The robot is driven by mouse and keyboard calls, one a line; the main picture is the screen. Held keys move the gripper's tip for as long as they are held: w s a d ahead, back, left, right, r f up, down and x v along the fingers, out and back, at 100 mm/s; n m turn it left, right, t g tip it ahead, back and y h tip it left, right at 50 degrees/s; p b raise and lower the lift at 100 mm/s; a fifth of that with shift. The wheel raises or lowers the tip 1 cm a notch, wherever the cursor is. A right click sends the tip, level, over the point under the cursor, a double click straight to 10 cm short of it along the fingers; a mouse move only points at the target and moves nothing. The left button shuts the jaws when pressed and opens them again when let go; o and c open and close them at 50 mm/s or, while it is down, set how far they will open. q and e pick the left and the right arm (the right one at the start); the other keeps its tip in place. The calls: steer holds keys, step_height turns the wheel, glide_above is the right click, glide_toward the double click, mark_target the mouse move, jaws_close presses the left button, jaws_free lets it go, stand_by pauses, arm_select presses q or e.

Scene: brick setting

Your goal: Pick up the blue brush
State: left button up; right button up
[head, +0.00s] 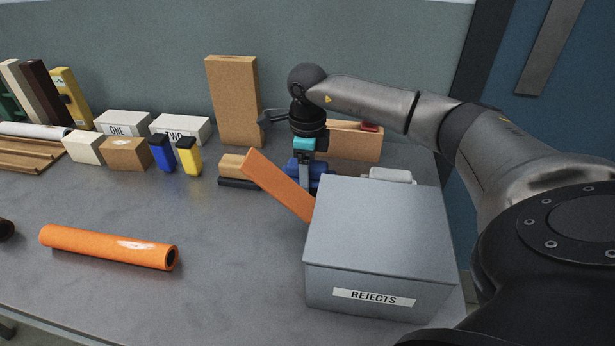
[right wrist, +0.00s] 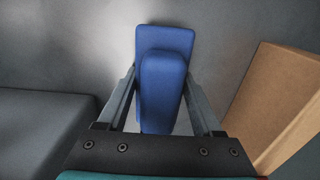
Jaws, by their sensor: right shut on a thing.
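The blue brush (head: 319,170) is at the back right of the bench, behind a grey box and partly hidden by it and by my gripper. In the right wrist view, the brush (right wrist: 164,85) shows as a blue block with a narrower raised blue part, lying between my fingers. My right gripper (head: 304,172) points down and is shut on the brush; in the right wrist view its fingers (right wrist: 162,80) flank the raised part. I cannot tell whether the brush touches the bench. My left gripper is not in view.
The grey REJECTS box (head: 380,230) stands just in front of my gripper. An orange plank (head: 277,184) slants beside it. A tall brown board (head: 234,100) and a wooden block (head: 350,143) stand behind. An orange tube (head: 110,247) lies front left; the middle bench is clear.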

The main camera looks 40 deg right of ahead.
steer(key=shift+c, duration=0.7)
steer(key=shift+r, duration=0.1)
steer(key=shift+r, duration=0.2)
step_height(320, 180, up, 5)
steer(key=shift+f+p, duration=0.15)
steer(key=shift+p, duration=0.7)
step_height(320, 180, up, 4)
steer(key=shift+r+p, duration=0.1)
steer(key=shift+p, duration=0.45)
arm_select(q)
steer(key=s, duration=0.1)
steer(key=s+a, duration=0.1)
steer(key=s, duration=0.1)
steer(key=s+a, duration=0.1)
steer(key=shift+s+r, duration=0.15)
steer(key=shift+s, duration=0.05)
arm_select(e)
steer(key=shift+r, duration=0.3)
